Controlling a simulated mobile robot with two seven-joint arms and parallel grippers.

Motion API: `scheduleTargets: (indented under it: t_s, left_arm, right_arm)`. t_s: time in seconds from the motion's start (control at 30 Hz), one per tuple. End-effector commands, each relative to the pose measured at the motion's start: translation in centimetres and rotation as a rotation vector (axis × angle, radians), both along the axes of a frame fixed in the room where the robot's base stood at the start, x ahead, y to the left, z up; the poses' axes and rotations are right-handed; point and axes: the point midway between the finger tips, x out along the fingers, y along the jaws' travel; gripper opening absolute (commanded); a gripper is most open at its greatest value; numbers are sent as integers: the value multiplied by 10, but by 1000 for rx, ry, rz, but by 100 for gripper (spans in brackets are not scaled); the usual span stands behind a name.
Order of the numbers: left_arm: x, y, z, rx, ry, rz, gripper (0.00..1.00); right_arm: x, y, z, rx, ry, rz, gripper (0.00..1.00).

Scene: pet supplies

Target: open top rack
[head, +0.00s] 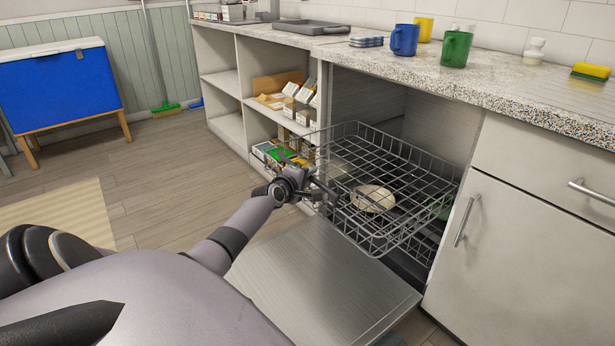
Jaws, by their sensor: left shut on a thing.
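The top rack (405,170) is a dark wire basket in the open dishwasher under the counter. It stands partly out past the front of the cabinet, above the lowered door. My left gripper (322,188) is at the front left part of the rack and is shut on it. The exact contact at the fingertips is small and hard to make out. A pale round dish (373,198) shows through the wires; I cannot tell on which level it lies. My right gripper is not in view.
The dishwasher door (325,290) lies lowered in front. Open shelves (225,80) with boxes stand to the left, a white cabinet (525,240) to the right. Blue (404,40) and green (456,49) mugs stand on the counter. The floor at left is mostly free.

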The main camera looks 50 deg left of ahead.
Motion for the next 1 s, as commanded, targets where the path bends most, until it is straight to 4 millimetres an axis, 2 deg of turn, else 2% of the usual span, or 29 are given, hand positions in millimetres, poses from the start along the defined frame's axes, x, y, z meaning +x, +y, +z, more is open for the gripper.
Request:
scheduleTargets:
  t_s: [0.27, 0.3, 0.67, 0.83, 1.0]
  left_arm:
    - [1, -2, -1, -3, 2, -3, 0]
    - [1, -2, -1, -3, 2, -3, 27]
    - [-2, -2, 2, -1, 0, -2, 27]
    - [-15, -7, 6, -3, 2, -2, 27]
    - [-35, -14, 12, -3, 3, -3, 27]
  right_arm:
    - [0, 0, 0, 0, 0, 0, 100]
    - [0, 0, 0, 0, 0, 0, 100]
    - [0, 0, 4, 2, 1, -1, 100]
    - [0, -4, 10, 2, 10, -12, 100]
    - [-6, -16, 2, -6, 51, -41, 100]
